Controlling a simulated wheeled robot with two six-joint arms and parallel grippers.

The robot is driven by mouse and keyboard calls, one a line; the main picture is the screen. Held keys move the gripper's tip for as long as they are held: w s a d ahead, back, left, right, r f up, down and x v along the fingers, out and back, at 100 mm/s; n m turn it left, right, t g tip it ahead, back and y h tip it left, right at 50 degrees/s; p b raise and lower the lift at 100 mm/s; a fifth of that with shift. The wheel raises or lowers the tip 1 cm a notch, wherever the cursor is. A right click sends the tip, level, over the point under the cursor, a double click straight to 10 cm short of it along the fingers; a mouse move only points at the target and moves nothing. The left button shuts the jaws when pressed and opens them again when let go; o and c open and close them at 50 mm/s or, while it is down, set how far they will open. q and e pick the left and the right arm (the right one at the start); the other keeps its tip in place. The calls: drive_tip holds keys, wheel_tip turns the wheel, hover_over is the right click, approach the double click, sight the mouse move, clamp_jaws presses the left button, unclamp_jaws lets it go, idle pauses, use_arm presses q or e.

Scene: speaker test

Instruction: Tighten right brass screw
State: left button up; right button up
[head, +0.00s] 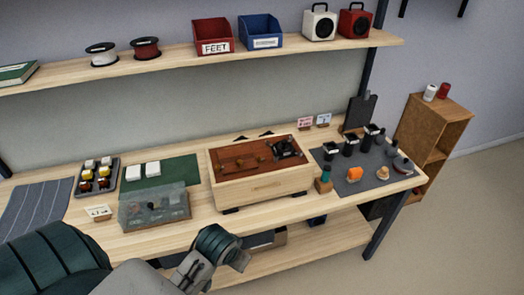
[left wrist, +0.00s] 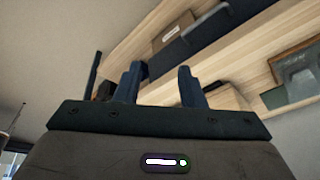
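A light wooden box (head: 262,187) with a reddish-brown top panel (head: 234,164) stands mid-bench in the head view. Small brass-coloured parts (head: 261,158) sit on the panel; they are too small to tell which is the right brass screw. A black part (head: 285,148) lies at the panel's right end. My left gripper shows in the left wrist view (left wrist: 160,88), its two dark fingers apart with nothing between them. In the head view an arm of mine comes in from the lower left, in front of the bench, with no clear fingertips. My right gripper is not in view.
A clear-lidded case (head: 152,208) stands left of the box. A grey mat (head: 347,187) with several dark tools and an orange item lies right of it. A shelf (head: 185,55) with bins and speakers runs above. A wooden cabinet (head: 437,122) stands right of the bench.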

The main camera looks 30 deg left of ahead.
use_arm(q)
drive_tip(key=w+a+r+n, duration=0.1)
drive_tip(key=w+a+r, duration=0.2)
drive_tip(key=w, duration=0.7)
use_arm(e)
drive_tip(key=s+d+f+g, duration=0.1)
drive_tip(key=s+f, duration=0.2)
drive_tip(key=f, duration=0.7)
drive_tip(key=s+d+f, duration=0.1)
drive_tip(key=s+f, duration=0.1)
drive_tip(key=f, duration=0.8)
use_arm(q)
drive_tip(key=n, duration=0.4)
approach(259, 157)
drive_tip(key=shift+y, duration=0.4)
drive_tip(key=p+x, duration=0.1)
drive_tip(key=x, duration=0.1)
drive_tip(key=p+x, duration=0.1)
drive_tip(key=x, duration=0.2)
drive_tip(key=p+x, duration=0.2)
drive_tip(key=shift+w+d+f, duration=0.25)
drive_tip(key=shift+f, duration=0.15)
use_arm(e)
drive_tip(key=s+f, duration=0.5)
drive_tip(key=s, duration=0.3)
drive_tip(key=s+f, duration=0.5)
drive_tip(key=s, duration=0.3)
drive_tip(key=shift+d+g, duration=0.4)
